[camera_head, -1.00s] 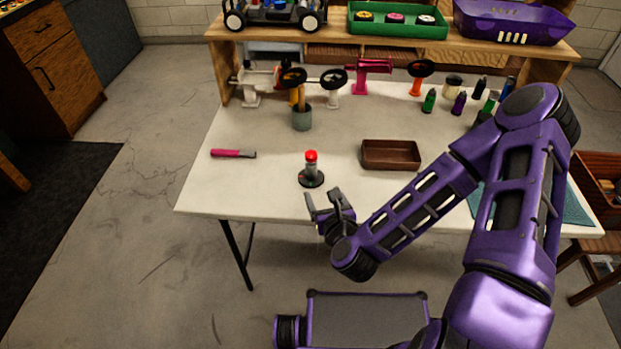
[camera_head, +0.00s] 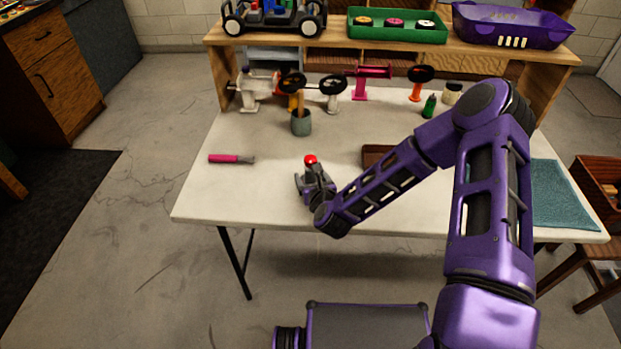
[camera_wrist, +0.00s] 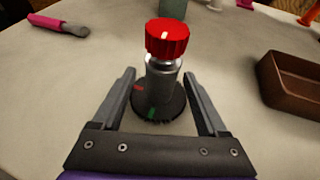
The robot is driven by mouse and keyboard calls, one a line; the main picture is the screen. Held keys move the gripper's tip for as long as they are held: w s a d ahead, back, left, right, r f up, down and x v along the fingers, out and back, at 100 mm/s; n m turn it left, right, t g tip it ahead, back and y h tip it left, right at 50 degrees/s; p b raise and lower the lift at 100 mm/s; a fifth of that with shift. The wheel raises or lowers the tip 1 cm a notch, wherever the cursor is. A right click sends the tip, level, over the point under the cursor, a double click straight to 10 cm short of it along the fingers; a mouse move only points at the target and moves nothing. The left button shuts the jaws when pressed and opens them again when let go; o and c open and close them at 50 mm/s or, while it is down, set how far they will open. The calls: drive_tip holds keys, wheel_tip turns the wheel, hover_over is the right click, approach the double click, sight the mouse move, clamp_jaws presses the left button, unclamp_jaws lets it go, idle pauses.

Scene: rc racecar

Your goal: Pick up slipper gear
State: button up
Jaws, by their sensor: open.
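The slipper gear (camera_wrist: 160,98) stands upright on the white table, with a red ribbed cap, a grey metal cylinder and a dark round base bearing small red and green marks. In the head view only its red cap (camera_head: 310,160) shows clearly; my gripper hides most of the rest. My gripper (camera_wrist: 160,84) is open, with one finger on each side of the grey cylinder, below the cap. I see gaps between the fingers and the cylinder, and nothing is held. My gripper (camera_head: 309,178) reaches in low from the table's front edge.
A brown tray (camera_wrist: 292,84) stands to the right, partly behind my arm in the head view. A pink-handled tool (camera_head: 231,159) lies at left. A grey-green cup (camera_head: 301,123) stands behind the gear. The white table (camera_head: 255,190) is clear around it.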

drive_tip(key=shift+w+a+f, duration=0.15)
drive_tip(key=shift+w+f, duration=0.1)
drive_tip(key=shift+w, duration=0.2)
clamp_jaws()
drive_tip(key=shift+r, duration=0.1)
